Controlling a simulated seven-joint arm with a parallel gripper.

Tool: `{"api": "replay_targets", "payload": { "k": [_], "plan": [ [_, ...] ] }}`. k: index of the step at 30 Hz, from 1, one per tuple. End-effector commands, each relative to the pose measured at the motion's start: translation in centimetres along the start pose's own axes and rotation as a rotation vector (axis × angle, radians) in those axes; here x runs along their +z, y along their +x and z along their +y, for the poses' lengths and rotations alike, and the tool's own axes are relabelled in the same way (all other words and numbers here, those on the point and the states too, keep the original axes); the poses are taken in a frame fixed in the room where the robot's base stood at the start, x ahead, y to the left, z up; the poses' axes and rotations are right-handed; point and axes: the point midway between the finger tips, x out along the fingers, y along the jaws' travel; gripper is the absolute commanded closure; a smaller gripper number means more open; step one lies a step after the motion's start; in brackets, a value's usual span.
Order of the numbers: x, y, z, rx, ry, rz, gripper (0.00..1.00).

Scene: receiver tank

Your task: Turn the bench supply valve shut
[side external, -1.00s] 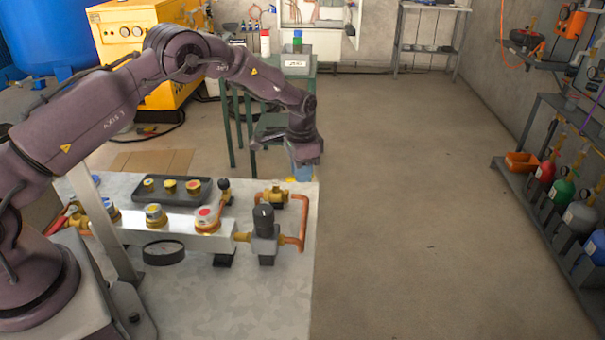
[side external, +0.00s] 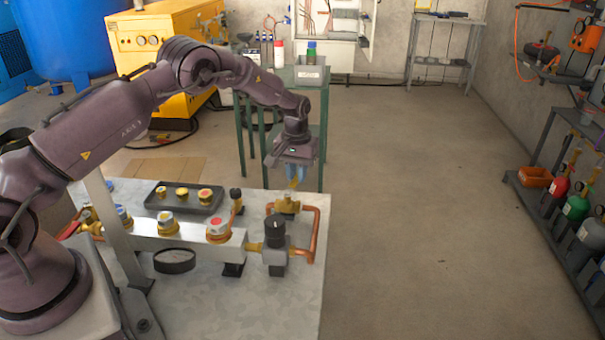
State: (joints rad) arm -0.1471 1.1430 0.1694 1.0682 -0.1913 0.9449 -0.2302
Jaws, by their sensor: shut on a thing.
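The bench supply valve appears to be the brass valve (side external: 288,204) at the far right of the pipework on the bench. It joins a copper pipe loop (side external: 316,232). My gripper (side external: 293,176) points down just above this valve, with bluish fingers. It is shut on a small yellow piece (side external: 293,184), which looks like the valve's handle. The fingers and the gripper body hide most of this piece, so I cannot tell its exact angle.
A black-knobbed regulator (side external: 275,240) stands just in front of the valve. A manifold block (side external: 190,243) with coloured knobs and a dark tray (side external: 184,197) with brass-coloured parts lie to the left. A green stand (side external: 325,130) is behind. Open floor is at right.

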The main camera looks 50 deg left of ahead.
Motion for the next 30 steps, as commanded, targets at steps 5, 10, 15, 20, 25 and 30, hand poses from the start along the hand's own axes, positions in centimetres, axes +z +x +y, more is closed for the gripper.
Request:
{"api": "replay_targets", "payload": {
  "k": [5, 10, 15, 20, 25, 30],
  "plan": [
    [-0.1, -0.1, -0.8, -0.001, -0.116, 0.005, 1.00],
    [0.0, -0.1, -1.2, 0.000, -0.189, 0.004, 1.00],
    [0.1, -0.1, -1.4, 0.000, -0.228, 0.004, 1.00],
    [0.1, -0.1, -1.5, 0.000, -0.243, 0.003, 1.00],
    [0.1, -0.1, -1.6, 0.000, -0.246, 0.003, 1.00],
    [0.1, -0.2, -1.6, 0.000, -0.246, 0.002, 1.00]
  ]
}}
